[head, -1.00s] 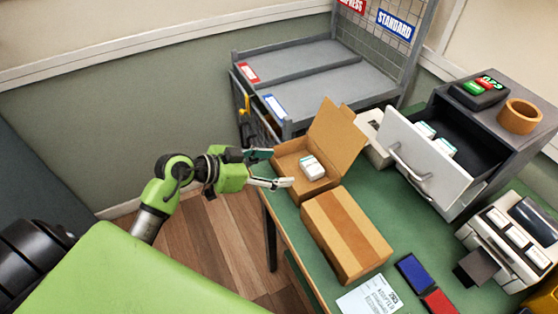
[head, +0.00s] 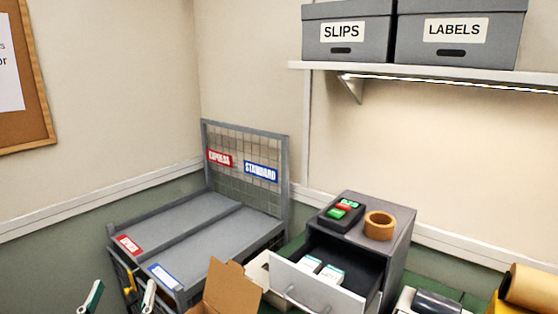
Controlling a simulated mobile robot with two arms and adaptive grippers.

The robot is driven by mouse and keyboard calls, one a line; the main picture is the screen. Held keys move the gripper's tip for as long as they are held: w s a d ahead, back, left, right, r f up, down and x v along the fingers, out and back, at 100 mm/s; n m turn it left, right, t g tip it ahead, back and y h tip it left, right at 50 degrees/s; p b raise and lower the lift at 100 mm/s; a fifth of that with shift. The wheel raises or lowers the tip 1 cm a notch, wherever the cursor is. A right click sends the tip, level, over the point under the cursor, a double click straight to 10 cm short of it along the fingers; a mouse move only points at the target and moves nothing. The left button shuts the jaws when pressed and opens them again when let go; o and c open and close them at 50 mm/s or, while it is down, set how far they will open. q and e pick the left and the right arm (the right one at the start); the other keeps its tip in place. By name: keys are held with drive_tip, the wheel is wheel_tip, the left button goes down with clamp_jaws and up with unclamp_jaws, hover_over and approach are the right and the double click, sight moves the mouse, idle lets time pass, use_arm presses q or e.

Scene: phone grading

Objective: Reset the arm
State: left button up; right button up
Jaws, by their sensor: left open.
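My left gripper (head: 120,298) shows at the bottom left of the head view, only its two fingertips in frame. The fingers are apart, with nothing seen between them. The rest of my left arm is below the picture. My right gripper is not in view. The gripper stands in front of the grey cart and left of an open cardboard box (head: 226,286), whose inside is cut off by the bottom edge.
A grey cart (head: 190,232) with EXPRESS and STANDARD signs stands in the corner. A grey cabinet (head: 396,262) has its drawer (head: 312,292) pulled open, with small white boxes inside. A tape roll (head: 380,226) sits on top. A shelf (head: 430,76) holds SLIPS and LABELS boxes.

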use_arm(q)
drive_tip(key=s+a+f+n+g+y, duration=0.1)
drive_tip(key=s+f+g, duration=0.3)
drive_tip(key=f, duration=0.4)
drive_tip(key=s+a+f+n+g+y, duration=0.25)
drive_tip(key=f+g, duration=0.25)
drive_tip(key=f, duration=0.3)
drive_tip(key=s+d+f+m+g+h, duration=0.35)
drive_tip(key=s+d+f, duration=0.3)
drive_tip(key=s, duration=0.25)
drive_tip(key=s+d+f+m+g+h, duration=0.3)
drive_tip(key=s+d+f+g, duration=0.3)
drive_tip(key=s, duration=0.3)
drive_tip(key=s+a+f+x, duration=0.1)
drive_tip(key=s+x, duration=0.1)
drive_tip(key=x, duration=1)
drive_tip(key=s+a+x, duration=0.1)
drive_tip(key=s+x, duration=0.2)
drive_tip(key=x, duration=0.9)
drive_tip(key=s+a+f+g, duration=0.1)
drive_tip(key=s+a+f, duration=0.1)
drive_tip(key=s+f, duration=1.5)
drive_tip(key=shift+s+f+y, duration=0.3)
drive_tip(key=shift+s+y, duration=0.1)
